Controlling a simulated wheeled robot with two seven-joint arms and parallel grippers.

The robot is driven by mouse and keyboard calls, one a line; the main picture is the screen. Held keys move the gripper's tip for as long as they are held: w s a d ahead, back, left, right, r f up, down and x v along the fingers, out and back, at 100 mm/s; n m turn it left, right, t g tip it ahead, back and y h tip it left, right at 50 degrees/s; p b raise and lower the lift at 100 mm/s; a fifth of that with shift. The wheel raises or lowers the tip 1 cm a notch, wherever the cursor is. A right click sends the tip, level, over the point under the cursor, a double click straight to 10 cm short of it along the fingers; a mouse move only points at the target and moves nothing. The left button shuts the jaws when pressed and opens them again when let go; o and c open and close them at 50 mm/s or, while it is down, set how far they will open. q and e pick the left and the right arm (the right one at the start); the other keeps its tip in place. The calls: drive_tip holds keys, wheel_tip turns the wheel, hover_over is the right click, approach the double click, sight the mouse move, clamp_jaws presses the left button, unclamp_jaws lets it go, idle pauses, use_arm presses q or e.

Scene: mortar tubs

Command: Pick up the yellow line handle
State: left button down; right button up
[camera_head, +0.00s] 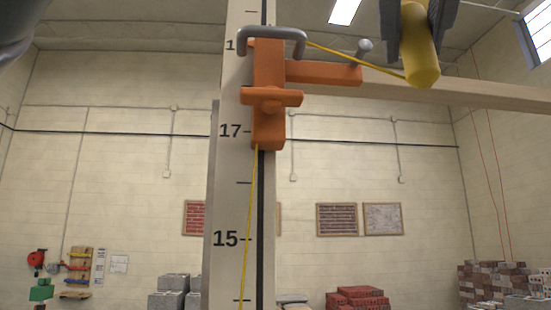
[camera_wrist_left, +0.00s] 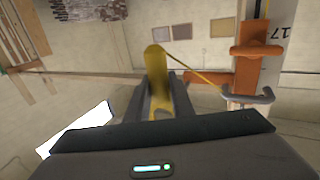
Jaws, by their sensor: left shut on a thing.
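The yellow line handle (camera_head: 421,62) is a rounded yellow cylinder at the top right of the head view. My left gripper (camera_head: 416,28) is shut on it, with one dark finger on each side. In the left wrist view, the handle (camera_wrist_left: 156,62) sticks out beyond the fingertips (camera_wrist_left: 158,100). A thin yellow line runs from the handle to the orange line block (camera_head: 268,97) on the upright pole. The block also shows in the left wrist view (camera_wrist_left: 249,65). My right gripper is not in view.
The tall numbered pole (camera_head: 228,190) stands mid-view, with a grey bracket (camera_head: 272,33) at the block. A long pale beam (camera_head: 480,92) runs right behind the handle. Red bricks (camera_head: 357,297) and grey blocks (camera_head: 172,292) are stacked low in the background.

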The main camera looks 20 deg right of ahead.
use_arm(q)
drive_tip(key=s+a+b, duration=0.1)
drive_tip(key=s+b, duration=0.1)
drive_tip(key=s, duration=0.4)
drive_tip(key=shift+a, duration=0.25)
idle(0.3)
